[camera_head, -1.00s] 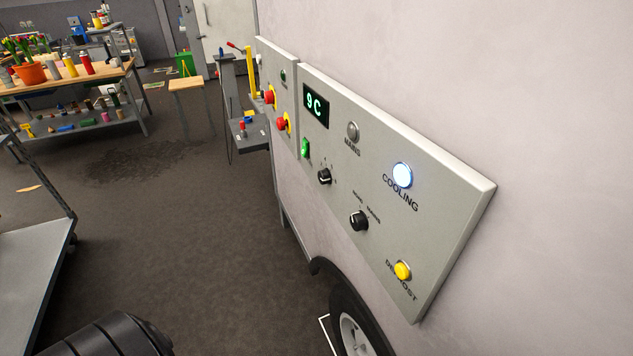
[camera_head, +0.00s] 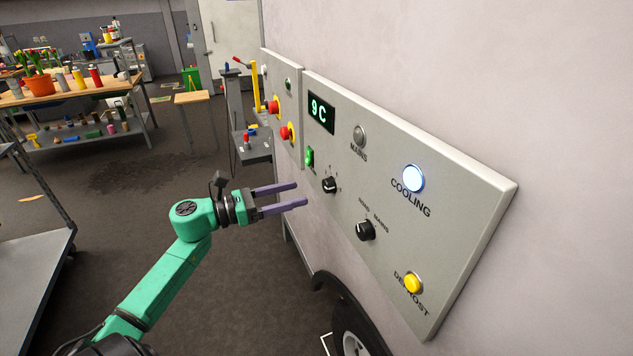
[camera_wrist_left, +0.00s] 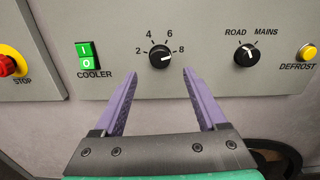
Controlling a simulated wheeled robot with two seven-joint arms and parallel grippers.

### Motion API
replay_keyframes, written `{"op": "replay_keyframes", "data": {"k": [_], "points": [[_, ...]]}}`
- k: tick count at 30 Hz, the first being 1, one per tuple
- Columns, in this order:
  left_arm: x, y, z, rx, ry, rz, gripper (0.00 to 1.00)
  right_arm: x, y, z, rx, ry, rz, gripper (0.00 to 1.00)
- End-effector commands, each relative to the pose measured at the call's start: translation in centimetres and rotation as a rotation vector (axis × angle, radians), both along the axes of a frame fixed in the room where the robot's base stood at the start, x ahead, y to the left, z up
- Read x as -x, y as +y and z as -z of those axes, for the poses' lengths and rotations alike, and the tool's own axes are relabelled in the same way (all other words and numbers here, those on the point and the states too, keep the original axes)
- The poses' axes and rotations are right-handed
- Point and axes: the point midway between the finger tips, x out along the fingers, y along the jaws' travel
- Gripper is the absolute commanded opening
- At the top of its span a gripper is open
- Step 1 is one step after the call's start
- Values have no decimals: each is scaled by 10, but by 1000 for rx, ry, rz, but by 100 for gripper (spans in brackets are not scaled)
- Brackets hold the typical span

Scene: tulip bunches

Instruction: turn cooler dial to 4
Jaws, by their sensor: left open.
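The cooler dial (camera_head: 330,185) is a small black knob on the grey panel. In the left wrist view the dial (camera_wrist_left: 160,58) has the numbers 2, 4, 6 and 8 around its top, and its white mark points right, around or slightly below the 8. My left gripper (camera_head: 300,193) has purple fingers, is open and empty, and points at the panel. In the left wrist view the dial shows just beyond the gap between the fingertips (camera_wrist_left: 160,74), not visibly touched. My right gripper is not in view.
The green cooler switch (camera_wrist_left: 87,56) is left of the dial, and the road/mains knob (camera_wrist_left: 246,55) is right. A display (camera_head: 320,114) reads 9C. The yellow defrost button (camera_head: 413,283) is lower right. A red stop button (camera_head: 287,133) is on the farther panel. A wheel (camera_head: 355,330) is below.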

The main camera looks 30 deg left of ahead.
Motion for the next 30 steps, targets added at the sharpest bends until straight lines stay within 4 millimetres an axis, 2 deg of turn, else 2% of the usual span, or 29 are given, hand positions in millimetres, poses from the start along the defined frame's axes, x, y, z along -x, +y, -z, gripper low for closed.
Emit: {"op": "replay_keyframes", "data": {"k": [1, 7, 11, 17, 18, 20, 21, 24, 30], "points": [[-11, -8, -8, -1, -3, 2, 74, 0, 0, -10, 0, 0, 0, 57], [-46, -31, -4, 4, -2, -2, 74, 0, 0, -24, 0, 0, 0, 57], [-54, -37, -1, 2, 0, -3, 74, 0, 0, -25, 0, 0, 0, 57], [-55, -38, 1, 2, 2, -2, 74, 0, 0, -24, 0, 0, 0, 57], [-55, -38, 1, 3, 1, -2, 70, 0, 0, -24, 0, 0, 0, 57], [-55, -38, 1, 3, 1, -2, 48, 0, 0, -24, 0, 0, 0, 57], [-55, -38, 1, 3, 1, -2, 32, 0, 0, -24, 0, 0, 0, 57], [-55, -38, 1, 3, 1, -2, 0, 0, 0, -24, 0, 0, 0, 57], [-55, -38, 1, 9, 5, -2, 0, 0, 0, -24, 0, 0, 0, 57]]}}
